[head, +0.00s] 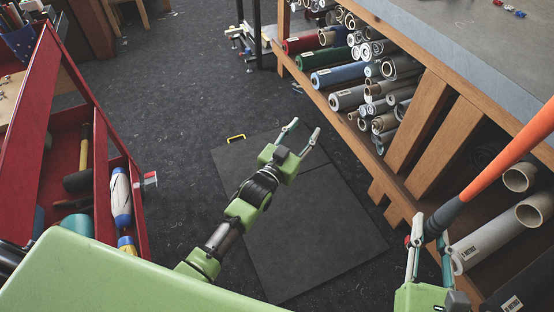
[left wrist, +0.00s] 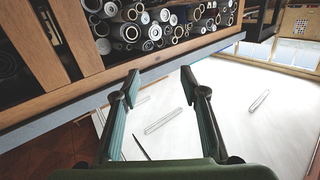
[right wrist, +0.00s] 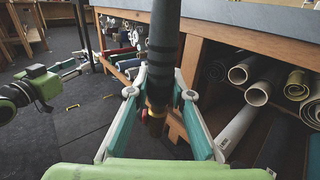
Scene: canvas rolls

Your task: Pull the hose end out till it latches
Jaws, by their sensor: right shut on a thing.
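The hose (head: 508,145) is orange and comes down from the upper right in the head view to a dark grip end. In the right wrist view the dark hose end (right wrist: 163,45) hangs in the middle, with a brass and red tip low between the fingers. My right gripper (head: 430,236) is shut around this dark end, with one finger on each side (right wrist: 160,85). My left gripper (head: 305,127) is open and empty above the floor mat. In the left wrist view its fingers (left wrist: 160,78) are apart with nothing between them. The hose's other end is out of view.
A wooden rack (head: 436,84) full of canvas rolls stands at the right under a grey worktop (head: 470,30). Loose rolls (head: 490,246) lie near my right gripper. A red tool cart (head: 47,160) stands at the left. A dark mat (head: 320,240) covers open floor.

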